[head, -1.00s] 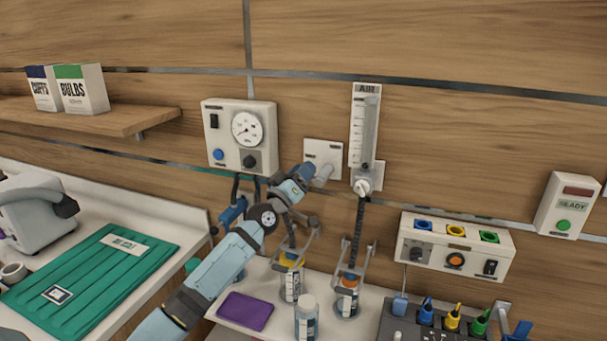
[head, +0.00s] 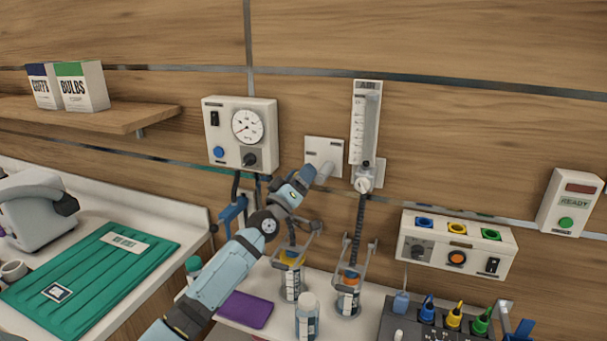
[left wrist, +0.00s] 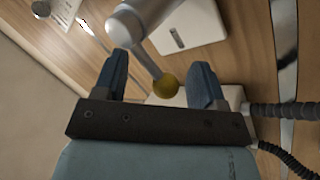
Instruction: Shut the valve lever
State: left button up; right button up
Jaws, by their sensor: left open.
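The valve is a white wall plate (head: 322,152) with a grey cylindrical body (head: 324,172). In the left wrist view, the valve body (left wrist: 128,24) carries a thin metal lever (left wrist: 148,62) that ends in a yellow ball (left wrist: 166,87). My left gripper (head: 306,177) is at the valve in the head view and hides the lever there. In the left wrist view, my left gripper (left wrist: 158,78) is open. The yellow ball lies between its two blue fingers, nearer the right one, with gaps visible on both sides. My right gripper is in neither view.
A gauge box (head: 240,112) is left of the valve and an AIR flowmeter (head: 358,140) close to its right. Below are suction jars (head: 347,302), a bottle (head: 307,325) and a purple pad (head: 245,310). A socket panel (head: 458,243) is at lower right.

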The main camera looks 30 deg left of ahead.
pick_arm(q)
jog(key=b+v, duration=0.2)
jog(key=v, duration=1)
jog(key=shift+s, duration=0.25)
jog(key=shift+d+f, duration=0.1)
jog(key=s+d+f+m+g+h+p, duration=0.1)
jog(key=s+d+f+m+g+p, duration=0.15)
jog(key=s+d+f, duration=0.4)
jog(key=s+d+f+m+g+h+p, duration=0.1)
jog(key=s+d+f+m+g+h, duration=0.2)
jog(key=d+f, duration=0.65)
jog(key=s+d+f+m+g+p, duration=0.1)
jog(key=s+d+f+m+g, duration=0.1)
jog(key=s+f, duration=0.4)
jog(key=s+d+f+m+g+y+p, duration=0.1)
jog(key=s+d+f+m+g, duration=0.2)
jog(key=s+d+f, duration=0.3)
jog(key=s+f+g, duration=0.1)
jog(key=s, duration=0.3)
jog(key=shift+s+f+g+y+p, duration=0.25)
jog(key=shift+f+g+y+p, duration=0.05)
jog(key=shift+g+p, duration=0.1)
